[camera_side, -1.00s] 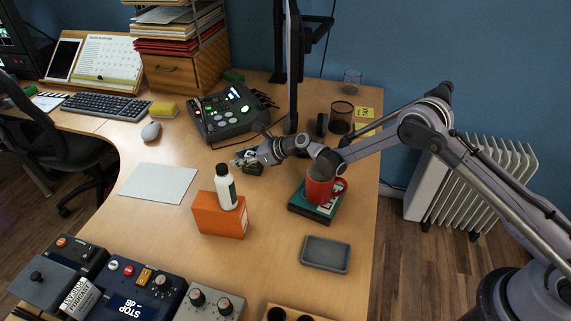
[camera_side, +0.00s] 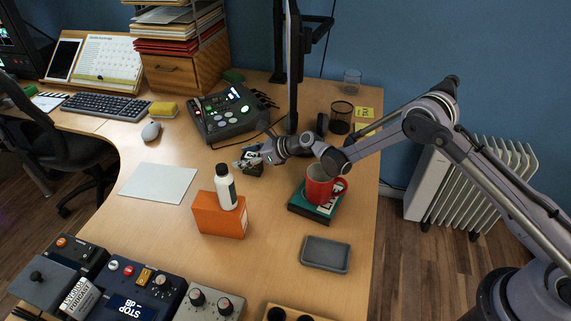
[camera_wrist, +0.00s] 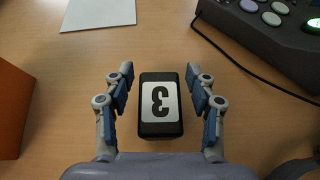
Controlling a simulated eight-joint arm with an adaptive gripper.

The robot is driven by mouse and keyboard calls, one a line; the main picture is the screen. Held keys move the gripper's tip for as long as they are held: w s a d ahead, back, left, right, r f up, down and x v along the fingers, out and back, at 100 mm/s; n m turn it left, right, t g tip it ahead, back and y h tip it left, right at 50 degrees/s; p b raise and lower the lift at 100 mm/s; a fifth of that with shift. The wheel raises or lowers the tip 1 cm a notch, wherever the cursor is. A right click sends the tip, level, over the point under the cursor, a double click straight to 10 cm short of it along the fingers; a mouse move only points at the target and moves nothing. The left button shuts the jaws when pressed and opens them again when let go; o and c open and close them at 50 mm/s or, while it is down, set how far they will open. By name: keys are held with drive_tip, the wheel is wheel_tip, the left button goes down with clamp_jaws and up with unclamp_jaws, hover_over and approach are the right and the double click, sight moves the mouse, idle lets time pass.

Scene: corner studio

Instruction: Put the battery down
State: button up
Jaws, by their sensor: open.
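The battery (camera_wrist: 160,127) is a dark block with a white label marked 3. In the wrist view it lies on the wooden desk between my fingers, with a gap on each side. In the side view the battery (camera_side: 254,171) shows small, partly hidden by my gripper (camera_side: 248,160). In the wrist view my gripper (camera_wrist: 160,90) is open, its fingers apart from the battery.
An orange box (camera_side: 219,215) with a white bottle (camera_side: 225,188) stands near left. A red mug (camera_side: 320,187) stands on a teal book (camera_side: 309,210) at right. The control deck (camera_side: 224,113) is behind, with a cable (camera_wrist: 235,62) nearby. A grey tray (camera_side: 325,254) is in front.

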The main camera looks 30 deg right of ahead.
drive_tip(key=s+d+r+n+g+h, duration=0.1)
drive_tip(key=s+d+r+n+h, duration=0.1)
drive_tip(key=s+d+r+n, duration=0.65)
drive_tip(key=s+d+r+n+h, duration=0.2)
drive_tip(key=s+d+r+n, duration=0.3)
drive_tip(key=s+r, duration=0.65)
drive_tip(key=s+d+n+h, duration=0.1)
drive_tip(key=s+d+n, duration=0.2)
drive_tip(key=s, duration=0.4)
drive_tip(key=s+d+r+n+h, duration=0.1)
drive_tip(key=s+d+n+h, duration=0.1)
drive_tip(key=s+n, duration=0.4)
drive_tip(key=s+d+n+g+h, duration=0.1)
drive_tip(key=s+d+n, duration=0.3)
drive_tip(key=s, duration=0.4)
drive_tip(key=shift+r+n, duration=0.3)
drive_tip(key=shift+n, duration=0.15)
